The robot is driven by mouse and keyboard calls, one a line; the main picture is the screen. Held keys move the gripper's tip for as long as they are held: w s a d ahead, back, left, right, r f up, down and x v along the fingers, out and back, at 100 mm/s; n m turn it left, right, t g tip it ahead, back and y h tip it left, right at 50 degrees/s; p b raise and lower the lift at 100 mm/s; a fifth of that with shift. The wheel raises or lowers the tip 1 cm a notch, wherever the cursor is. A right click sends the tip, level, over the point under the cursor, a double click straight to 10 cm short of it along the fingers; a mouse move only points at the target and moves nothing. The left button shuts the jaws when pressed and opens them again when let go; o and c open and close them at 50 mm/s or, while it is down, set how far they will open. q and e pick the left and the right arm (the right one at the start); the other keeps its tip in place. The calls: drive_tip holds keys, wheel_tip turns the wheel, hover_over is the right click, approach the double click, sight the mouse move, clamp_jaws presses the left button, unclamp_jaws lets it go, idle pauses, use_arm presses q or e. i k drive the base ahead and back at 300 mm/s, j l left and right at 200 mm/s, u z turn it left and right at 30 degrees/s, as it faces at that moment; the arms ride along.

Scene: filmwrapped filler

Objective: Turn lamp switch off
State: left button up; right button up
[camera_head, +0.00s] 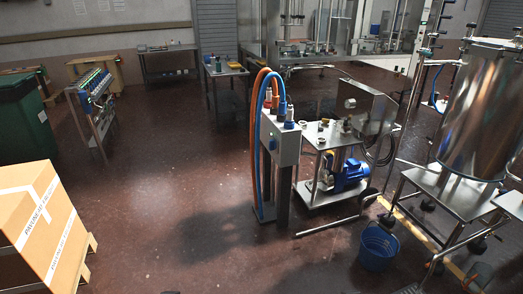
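I cannot make out a lamp or a switch that is clearly a lamp switch. A grey box (280,139) on a dark post stands near the middle of the view. A small round blue part (272,144) sits on its left face. Whether this is a switch, and its setting, is too small to tell. Neither of my grippers shows in the head view.
Orange and blue hoses (257,130) loop beside the post. A wheeled cart with a blue pump (351,173) stands behind it. A blue bucket (378,248), steel tank (477,105) and yellow floor line are right. A carton (50,222) is left. Floor between is open.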

sight(272, 143)
drive_tip(key=i+l, duration=0.5)
drive_tip(key=l, duration=0.15)
drive_tip(key=i+j+z, duration=0.2)
drive_tip(key=z, duration=0.2)
drive_tip(key=i+j+z, duration=0.15)
drive_tip(key=j+z, duration=0.3)
drive_tip(key=i+j, duration=0.15)
drive_tip(key=j, duration=0.25)
drive_tip(key=i+j+z, duration=0.1)
drive_tip(key=j, duration=0.35)
drive_tip(key=i+j, duration=0.2)
drive_tip(key=j, duration=0.25)
drive_tip(key=i+j+z, duration=0.1)
drive_tip(key=j, duration=0.3)
drive_tip(key=i+j, duration=0.15)
drive_tip(key=j, duration=0.3)
drive_tip(key=i+j+z, duration=0.1)
drive_tip(key=j, duration=0.35)
drive_tip(key=i+j, duration=0.1)
drive_tip(key=j, duration=0.35)
